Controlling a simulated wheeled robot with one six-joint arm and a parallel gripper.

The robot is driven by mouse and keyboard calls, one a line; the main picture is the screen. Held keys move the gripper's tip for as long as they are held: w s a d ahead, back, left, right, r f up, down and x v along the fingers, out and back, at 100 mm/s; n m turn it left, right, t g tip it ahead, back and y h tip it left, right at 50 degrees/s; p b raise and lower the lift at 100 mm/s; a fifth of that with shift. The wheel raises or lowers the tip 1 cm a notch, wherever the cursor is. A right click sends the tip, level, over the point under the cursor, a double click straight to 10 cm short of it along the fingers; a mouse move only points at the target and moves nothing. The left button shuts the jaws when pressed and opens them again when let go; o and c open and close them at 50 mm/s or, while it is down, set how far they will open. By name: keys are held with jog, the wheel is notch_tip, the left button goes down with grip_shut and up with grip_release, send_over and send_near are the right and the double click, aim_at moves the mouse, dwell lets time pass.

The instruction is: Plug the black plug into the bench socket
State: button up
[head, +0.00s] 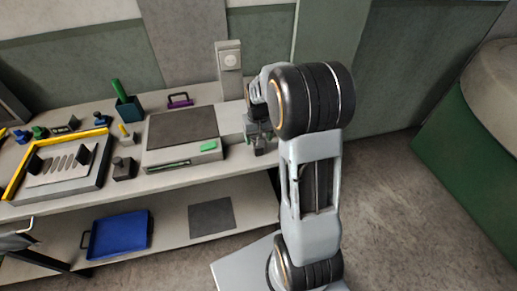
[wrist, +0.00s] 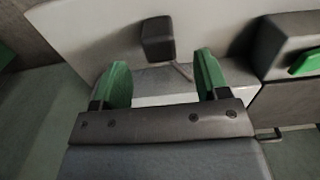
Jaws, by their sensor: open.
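The bench socket (head: 230,61) is a pale upright post with a round face, standing at the back of the bench. A small black block, which looks like the plug (wrist: 158,40), lies on the pale bench top in the wrist view. A thin grey strip shows near it. My gripper (wrist: 164,76) is open, with its two green fingers apart and nothing between them. The block is just past the fingertips, roughly in line with the gap, and does not touch them. In the head view my gripper (head: 258,132) is over the bench's right end, partly hidden by my arm.
Left of my gripper is a grey press-like block (head: 182,158) with a green piece (head: 208,147). A blue tray (head: 121,234) lies on the lower shelf.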

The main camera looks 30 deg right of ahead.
aim_at(259, 148)
jog(key=shift+f, duration=0.6)
jog(key=shift+f+p, duration=0.4)
jog(key=shift+f, duration=2.2)
jog(key=c, duration=1)
jog(key=shift+o, duration=0.2)
jog(key=shift+r, duration=0.15)
jog(key=shift+r, duration=0.55)
jog(key=s+a+r+b, duration=0.1)
jog(key=a+r+b, duration=0.1)
jog(key=a+r, duration=0.9)
jog(key=a, duration=0.3)
jog(key=shift+s+r, duration=0.2)
jog(key=shift+r, duration=0.1)
